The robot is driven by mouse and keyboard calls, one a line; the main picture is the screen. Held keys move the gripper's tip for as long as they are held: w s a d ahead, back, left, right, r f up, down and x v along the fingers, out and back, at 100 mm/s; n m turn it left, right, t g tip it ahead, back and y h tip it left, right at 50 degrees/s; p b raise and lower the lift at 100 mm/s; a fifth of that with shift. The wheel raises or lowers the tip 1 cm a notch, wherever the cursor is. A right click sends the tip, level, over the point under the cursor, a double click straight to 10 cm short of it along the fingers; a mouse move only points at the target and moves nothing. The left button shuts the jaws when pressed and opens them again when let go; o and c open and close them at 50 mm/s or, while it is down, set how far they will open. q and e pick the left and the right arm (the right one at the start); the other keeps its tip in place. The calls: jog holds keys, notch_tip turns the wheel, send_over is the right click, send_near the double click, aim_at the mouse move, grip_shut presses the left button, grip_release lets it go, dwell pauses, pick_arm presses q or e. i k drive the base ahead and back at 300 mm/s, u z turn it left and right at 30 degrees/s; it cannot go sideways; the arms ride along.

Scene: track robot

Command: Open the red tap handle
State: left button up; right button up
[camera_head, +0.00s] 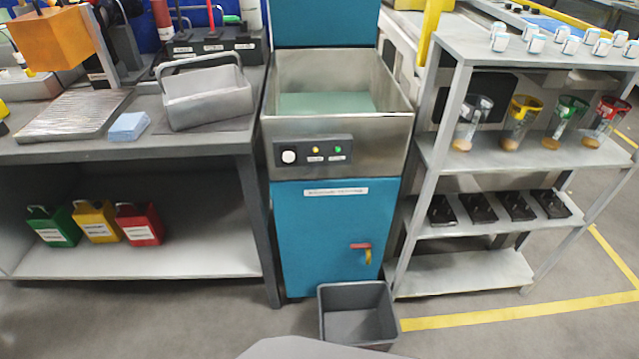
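The red tap handle (361,246) sits low on the blue front of the machine (320,225), to the right of its middle. The handle lies roughly level, and a short yellowish spout (368,257) points down below its right end. No liquid is seen coming from the spout. Neither of my grippers is in view, and nothing touches the handle.
A grey open bin (357,288) stands on the floor below the tap and looks empty. A workbench (200,146) with a grey basket (205,95) is on the left. A metal shelf rack (460,272) is on the right.

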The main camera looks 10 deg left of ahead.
aim_at(369, 246)
jog(key=i, duration=0.6)
jog(key=u, duration=2.95)
jog(key=k, duration=2)
jog(key=z, duration=1.8)
jog(key=i, duration=1)
